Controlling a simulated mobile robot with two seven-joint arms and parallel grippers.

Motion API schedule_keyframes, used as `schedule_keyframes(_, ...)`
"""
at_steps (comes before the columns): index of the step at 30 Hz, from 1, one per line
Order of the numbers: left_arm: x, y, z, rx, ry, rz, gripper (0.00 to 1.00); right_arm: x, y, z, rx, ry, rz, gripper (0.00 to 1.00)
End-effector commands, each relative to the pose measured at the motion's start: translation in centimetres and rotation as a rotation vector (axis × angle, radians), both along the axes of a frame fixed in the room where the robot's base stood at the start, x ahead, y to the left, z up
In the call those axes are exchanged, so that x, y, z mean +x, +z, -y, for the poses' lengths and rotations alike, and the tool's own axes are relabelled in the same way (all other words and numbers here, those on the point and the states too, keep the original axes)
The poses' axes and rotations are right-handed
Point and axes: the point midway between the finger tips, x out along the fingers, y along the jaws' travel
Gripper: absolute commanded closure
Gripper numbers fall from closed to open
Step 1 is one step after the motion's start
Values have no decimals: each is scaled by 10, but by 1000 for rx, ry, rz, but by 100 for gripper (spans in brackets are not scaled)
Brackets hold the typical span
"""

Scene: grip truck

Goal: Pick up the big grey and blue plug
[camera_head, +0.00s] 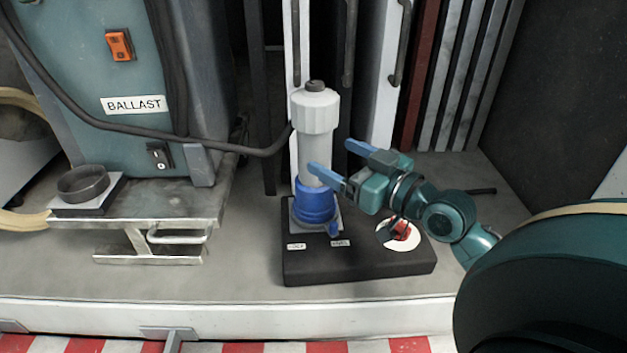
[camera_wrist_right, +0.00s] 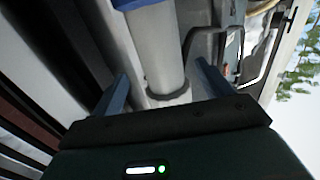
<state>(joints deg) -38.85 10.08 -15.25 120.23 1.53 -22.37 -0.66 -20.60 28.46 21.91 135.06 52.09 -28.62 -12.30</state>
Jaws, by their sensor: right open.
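The big grey and blue plug (camera_head: 313,115) stands upright, with a grey cap and body above and a blue collar (camera_head: 316,203) at its foot, on a black base box. My right gripper (camera_head: 331,157) is open at its right side, level with the lower grey body. One blue finger overlaps the front of the plug in the head view; the other is farther back, to its right. In the right wrist view the plug's grey shaft (camera_wrist_right: 158,50) lies between the spread fingers of the gripper (camera_wrist_right: 163,85). I cannot tell if either finger touches it. My left gripper is not in view.
The black base box (camera_head: 360,267) carries a red switch (camera_head: 401,230) on a white disc, right of the plug. A teal BALLAST unit (camera_head: 130,75) with a black cable (camera_head: 235,150) stands left. Upright panels and poles stand close behind. The grey floor in front is clear.

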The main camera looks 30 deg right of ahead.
Motion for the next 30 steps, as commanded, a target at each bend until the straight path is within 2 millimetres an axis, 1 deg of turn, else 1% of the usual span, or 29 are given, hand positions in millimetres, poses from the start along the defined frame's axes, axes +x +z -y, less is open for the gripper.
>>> schedule_keyframes(1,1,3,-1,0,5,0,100,8,3,-1,4,-1,2,22)
schedule_keyframes(3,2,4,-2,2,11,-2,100,16,2,-3,2,-2,1,22)
schedule_keyframes(8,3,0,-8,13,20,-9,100,25,1,-6,1,0,0,22)
schedule_keyframes(11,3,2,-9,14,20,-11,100,30,2,-7,2,0,0,22)
schedule_keyframes(17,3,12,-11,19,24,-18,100,56,10,-15,4,0,1,22)
schedule_keyframes(21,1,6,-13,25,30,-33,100,72,8,-18,2,-1,0,22)
schedule_keyframes(24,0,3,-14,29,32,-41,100,76,6,-20,0,1,-2,22)
schedule_keyframes(30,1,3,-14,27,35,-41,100,76,6,-20,0,1,-2,22)
